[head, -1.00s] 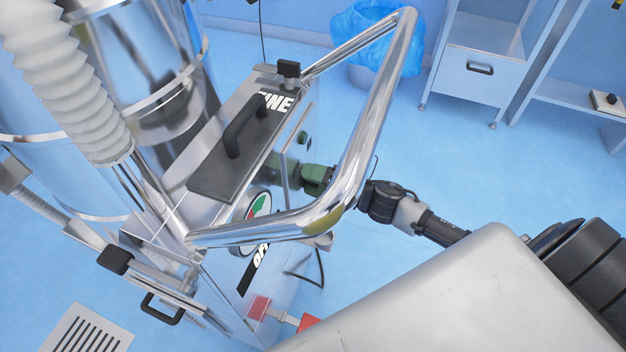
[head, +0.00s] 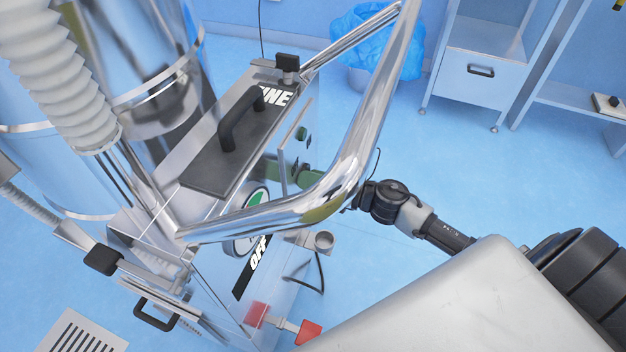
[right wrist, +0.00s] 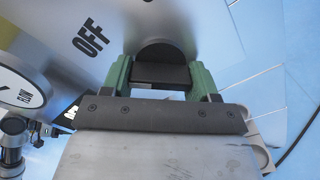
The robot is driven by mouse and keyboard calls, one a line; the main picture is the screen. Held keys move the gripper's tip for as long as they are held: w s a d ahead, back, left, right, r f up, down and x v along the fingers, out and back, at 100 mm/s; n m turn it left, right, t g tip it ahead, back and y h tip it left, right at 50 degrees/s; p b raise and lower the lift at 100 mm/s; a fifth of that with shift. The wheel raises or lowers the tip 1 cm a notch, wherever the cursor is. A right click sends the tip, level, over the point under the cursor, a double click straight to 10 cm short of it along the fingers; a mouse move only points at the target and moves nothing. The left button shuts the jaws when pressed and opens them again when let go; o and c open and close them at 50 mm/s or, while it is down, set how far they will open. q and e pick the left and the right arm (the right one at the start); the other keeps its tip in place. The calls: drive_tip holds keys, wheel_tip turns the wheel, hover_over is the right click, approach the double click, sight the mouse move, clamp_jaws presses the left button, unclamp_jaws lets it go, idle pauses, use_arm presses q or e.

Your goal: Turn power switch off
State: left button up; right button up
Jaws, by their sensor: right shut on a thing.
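The power switch (right wrist: 160,53) is a black knob on a round black base on the machine's steel side panel, close to a black "OFF" label (right wrist: 89,37). My right gripper (right wrist: 162,78) has green fingers on both sides of the knob and is shut on it. In the head view the right gripper (head: 306,178) is at the panel, mostly hidden behind the shiny rail, and the switch cannot be made out there. My left gripper is not in view.
A thick bent steel rail (head: 352,150) crosses in front of my right wrist. A gauge (head: 250,222) and a red-handled valve (head: 308,331) are on the machine's near side. A blue-lined bin (head: 378,45) and a cabinet (head: 480,75) stand behind, with open floor before them.

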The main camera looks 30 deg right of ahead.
drive_tip(key=shift+f, duration=0.1)
idle(0.3)
drive_tip(key=o, duration=0.9)
drive_tip(key=v, duration=1)
drive_tip(key=shift+s+d, duration=0.25)
drive_tip(key=shift+s, duration=0.1)
